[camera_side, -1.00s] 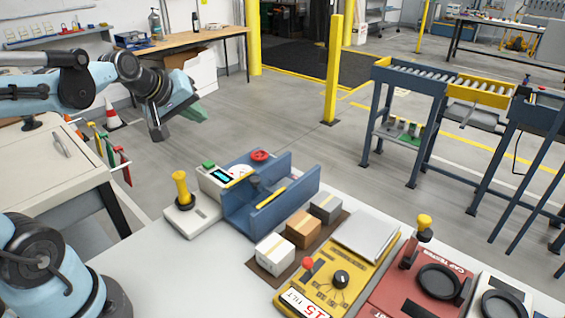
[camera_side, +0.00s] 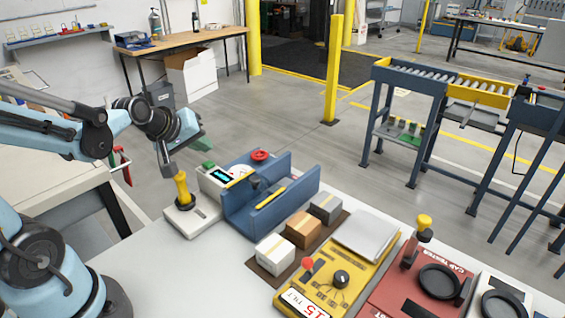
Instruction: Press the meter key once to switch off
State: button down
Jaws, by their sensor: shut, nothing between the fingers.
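The meter (camera_side: 216,179) is a pale box with a lit cyan display (camera_side: 222,175), standing on the near table left of a blue trough-shaped fixture. A green key (camera_side: 208,164) sits on its top at the back left. My gripper (camera_side: 169,173) points down and is shut and empty. In the picture it is left of the green key, just above and behind the yellow-knobbed lever. I cannot tell whether its tips touch the lever's knob. The green key shows clear of the fingers.
A yellow-knobbed lever (camera_side: 181,187) stands upright on a pale base beside the meter. The blue fixture (camera_side: 240,212) has a red knob (camera_side: 260,155) behind it. Small boxes (camera_side: 303,230), a yellow tilt panel (camera_side: 325,290) and a red cap tester (camera_side: 400,290) lie to the right.

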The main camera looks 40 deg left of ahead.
aim_at(205, 165)
jog(key=shift+f, duration=0.7)
jog(key=shift+f, duration=0.15)
dwell(1.6)
jog(key=shift+f, duration=0.3)
jog(key=shift+f, duration=0.45)
dwell(0.6)
jog(key=shift+r, duration=0.9)
jog(key=shift+r, duration=2.5)
